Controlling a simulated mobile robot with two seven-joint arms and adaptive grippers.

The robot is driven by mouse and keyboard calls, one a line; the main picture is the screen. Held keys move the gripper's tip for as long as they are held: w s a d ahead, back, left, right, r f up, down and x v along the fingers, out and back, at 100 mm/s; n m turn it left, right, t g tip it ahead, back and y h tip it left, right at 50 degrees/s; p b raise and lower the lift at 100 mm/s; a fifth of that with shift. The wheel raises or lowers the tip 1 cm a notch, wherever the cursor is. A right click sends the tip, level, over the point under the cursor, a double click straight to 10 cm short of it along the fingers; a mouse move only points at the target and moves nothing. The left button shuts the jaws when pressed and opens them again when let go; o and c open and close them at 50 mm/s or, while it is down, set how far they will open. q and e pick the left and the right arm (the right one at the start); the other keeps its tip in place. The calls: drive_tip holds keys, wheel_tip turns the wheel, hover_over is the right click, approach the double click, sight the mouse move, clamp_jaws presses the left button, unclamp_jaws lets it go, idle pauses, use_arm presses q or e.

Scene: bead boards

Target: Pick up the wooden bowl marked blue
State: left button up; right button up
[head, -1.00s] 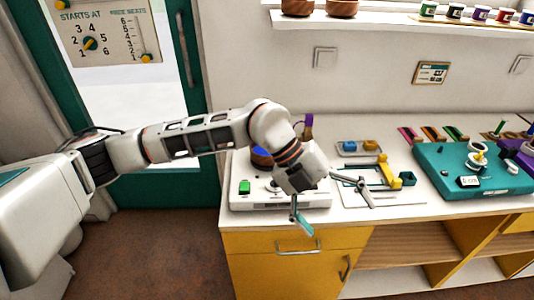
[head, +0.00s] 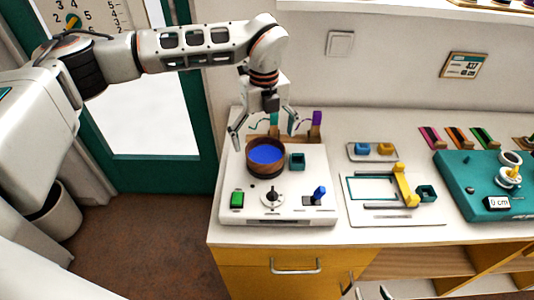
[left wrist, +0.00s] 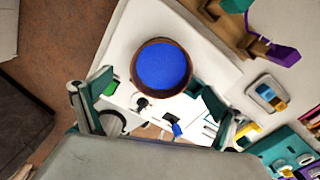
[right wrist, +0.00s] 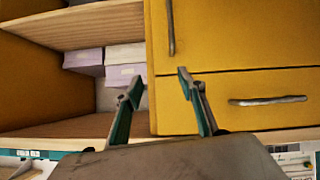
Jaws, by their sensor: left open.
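The wooden bowl (head: 266,158) has a brown wall and a blue inside. It sits upright on the white device (head: 300,205) at the left of the counter. It also shows in the left wrist view (left wrist: 163,66), near the middle top. My left gripper (head: 262,142) is open and empty above the bowl, pointing down, with its fingers spread wide apart; I cannot tell the exact height between them. In the left wrist view its fingers stand either side, below the bowl. My right gripper (right wrist: 155,85) is open and empty in front of the yellow cabinet.
The white device carries a green button (head: 237,200), a black knob, a blue lever (head: 319,192) and a small teal cup (head: 297,161). Behind the bowl is a wooden rack with teal and purple pieces (head: 316,118). A yellow-jawed frame (head: 403,185) and teal board (head: 478,200) stand right.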

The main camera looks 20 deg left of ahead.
sight(265, 159)
use_arm(q)
drive_tip(key=shift+s+f, duration=0.15)
drive_tip(key=shift+f, duration=0.25)
drive_tip(key=shift+w+f+p, duration=0.15)
drive_tip(key=shift+f+p, duration=0.05)
drive_tip(key=shift+f, duration=1.1)
drive_tip(key=shift+w+f+p, duration=0.1)
drive_tip(key=shift+f+p, duration=0.05)
drive_tip(key=shift+f, duration=1.1)
drive_tip(key=shift+c, duration=0.3)
drive_tip(key=c, duration=1.2)
